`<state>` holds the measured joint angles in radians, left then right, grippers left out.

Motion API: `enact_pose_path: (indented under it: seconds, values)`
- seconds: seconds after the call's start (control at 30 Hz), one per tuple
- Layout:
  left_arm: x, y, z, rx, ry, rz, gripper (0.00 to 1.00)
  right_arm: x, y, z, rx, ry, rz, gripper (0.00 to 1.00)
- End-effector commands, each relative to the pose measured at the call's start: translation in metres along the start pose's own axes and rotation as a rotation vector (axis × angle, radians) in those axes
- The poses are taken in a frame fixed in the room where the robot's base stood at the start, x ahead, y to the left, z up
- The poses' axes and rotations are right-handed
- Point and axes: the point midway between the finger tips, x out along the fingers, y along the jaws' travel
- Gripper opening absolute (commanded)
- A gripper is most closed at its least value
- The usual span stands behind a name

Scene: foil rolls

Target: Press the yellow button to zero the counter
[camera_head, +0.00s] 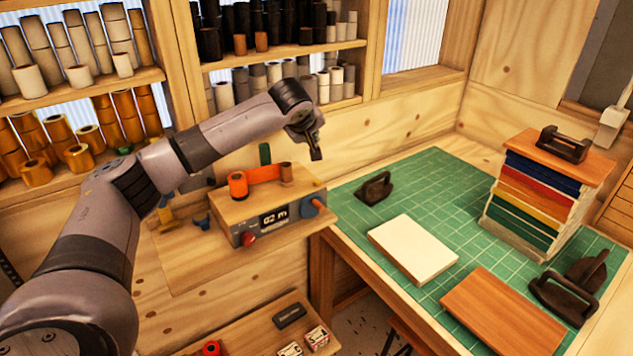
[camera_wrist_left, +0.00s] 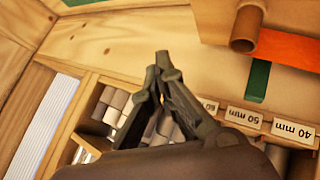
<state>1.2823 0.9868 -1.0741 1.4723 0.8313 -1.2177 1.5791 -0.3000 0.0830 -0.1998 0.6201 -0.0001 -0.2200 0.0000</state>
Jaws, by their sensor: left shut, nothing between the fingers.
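The counter box (camera_head: 240,210) stands on a wooden bench, with a dark display (camera_head: 274,217) reading about "62 m". A small yellow spot (camera_head: 318,183), which looks like the yellow button, is on its top at the right end. My left gripper (camera_head: 316,153) is above and behind that end, apart from the box, pointing down. In the left wrist view its fingers (camera_wrist_left: 162,62) are together with nothing between them. Part of the wooden box (camera_wrist_left: 212,22) shows there at upper right; I cannot make out the yellow button in that view. My right gripper is not in view.
An orange strip (camera_head: 262,175) and a brown tube (camera_head: 286,172) lie on the box top. A red knob (camera_head: 248,239) and blue disc (camera_head: 309,207) are on its sides. Shelves of rolls (camera_head: 285,85) stand behind. A green mat (camera_head: 440,180) with stacked boards lies right.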

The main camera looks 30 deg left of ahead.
Motion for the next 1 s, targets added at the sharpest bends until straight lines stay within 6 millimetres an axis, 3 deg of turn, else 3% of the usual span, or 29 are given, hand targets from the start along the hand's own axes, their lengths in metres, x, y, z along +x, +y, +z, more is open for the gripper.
enact_pose_path:
  seconds: [0.5, 0.7, 1.0]
  values:
    - [0.046, -0.034, 0.033, 0.001, 0.001, 0.0, 0.0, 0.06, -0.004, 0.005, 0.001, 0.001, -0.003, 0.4]
    - [0.058, -0.043, 0.042, 0.001, -0.001, -0.001, 0.0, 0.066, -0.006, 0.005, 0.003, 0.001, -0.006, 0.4]
    - [0.059, -0.043, 0.043, 0.001, 0.0, 0.0, 0.0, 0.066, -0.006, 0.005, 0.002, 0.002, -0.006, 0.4]
